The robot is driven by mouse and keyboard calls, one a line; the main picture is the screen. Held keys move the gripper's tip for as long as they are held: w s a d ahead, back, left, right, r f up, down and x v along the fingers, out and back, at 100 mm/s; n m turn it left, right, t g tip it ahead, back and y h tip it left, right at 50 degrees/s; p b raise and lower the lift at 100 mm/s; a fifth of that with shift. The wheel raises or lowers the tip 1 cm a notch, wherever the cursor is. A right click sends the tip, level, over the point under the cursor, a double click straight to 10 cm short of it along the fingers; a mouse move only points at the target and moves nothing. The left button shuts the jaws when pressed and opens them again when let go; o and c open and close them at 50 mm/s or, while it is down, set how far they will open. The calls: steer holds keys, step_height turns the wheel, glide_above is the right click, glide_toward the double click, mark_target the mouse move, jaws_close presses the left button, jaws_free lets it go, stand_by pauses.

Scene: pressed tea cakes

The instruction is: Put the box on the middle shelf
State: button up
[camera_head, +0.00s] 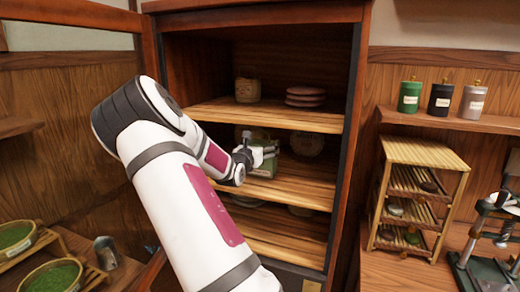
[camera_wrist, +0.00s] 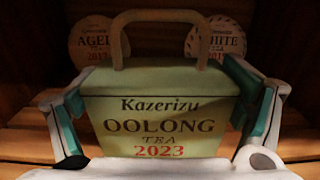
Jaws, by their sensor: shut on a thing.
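In the head view, the box (camera_head: 266,163) is partly hidden by my gripper (camera_head: 262,151), inside the cabinet at the middle shelf (camera_head: 290,188). The box looks upright. I cannot tell whether its base touches the boards.
Round labelled tea cakes, "AGED" (camera_wrist: 97,40) and "WHITE" (camera_wrist: 216,38), stand behind the box. The upper shelf (camera_head: 270,116) holds a woven container (camera_head: 248,90) and stacked pink discs (camera_head: 305,97). The lower shelf (camera_head: 280,240) holds partly hidden items. The cabinet's right post (camera_head: 350,130) bounds the opening.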

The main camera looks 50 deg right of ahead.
steer(key=shift+a+f, duration=0.1)
steer(key=shift+f, duration=0.35)
steer(key=o, duration=1.4)
steer(key=shift+f, duration=0.15)
